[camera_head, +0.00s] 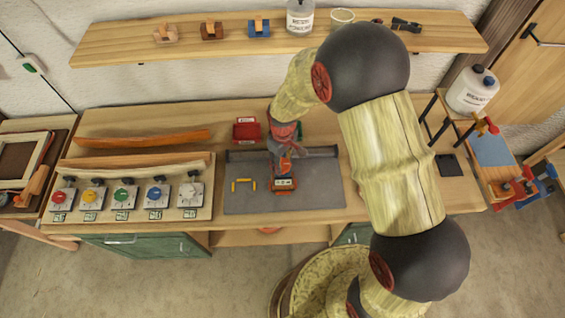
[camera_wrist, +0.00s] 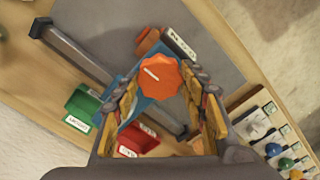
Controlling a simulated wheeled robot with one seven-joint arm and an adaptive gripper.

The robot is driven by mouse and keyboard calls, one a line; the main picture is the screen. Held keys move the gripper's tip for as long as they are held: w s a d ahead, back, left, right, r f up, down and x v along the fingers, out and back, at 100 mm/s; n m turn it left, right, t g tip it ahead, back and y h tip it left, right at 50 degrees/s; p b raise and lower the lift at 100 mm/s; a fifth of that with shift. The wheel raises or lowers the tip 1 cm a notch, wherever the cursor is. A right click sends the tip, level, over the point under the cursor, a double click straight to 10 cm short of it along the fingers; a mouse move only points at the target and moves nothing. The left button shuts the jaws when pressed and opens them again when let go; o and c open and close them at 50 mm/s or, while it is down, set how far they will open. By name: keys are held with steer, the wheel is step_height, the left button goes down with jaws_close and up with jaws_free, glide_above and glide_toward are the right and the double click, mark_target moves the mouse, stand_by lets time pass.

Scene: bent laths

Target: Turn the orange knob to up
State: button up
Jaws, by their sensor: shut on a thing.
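The orange knob (camera_wrist: 160,77) is a round, scalloped cap with a white line on its face. In the wrist view the line slants from upper left to lower right. A blue piece (camera_wrist: 137,98) lies under or behind it. My gripper (camera_wrist: 166,88) has one finger on each side of the knob and is shut on it. In the head view my gripper (camera_head: 284,155) points down over the grey mat (camera_head: 238,205), and my wrist hides most of the knob.
A row of switches with red, yellow, green and blue knobs (camera_head: 154,193) stands left of the mat. A small yellow handle (camera_head: 243,185) lies on the mat. A red bin (camera_head: 246,129) stands behind it. A shelf (camera_head: 120,45) hangs above the bench.

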mark_target(283, 164)
steer(key=o, duration=1.2)
step_height(283, 164, up, 12)
stand_by(0.7)
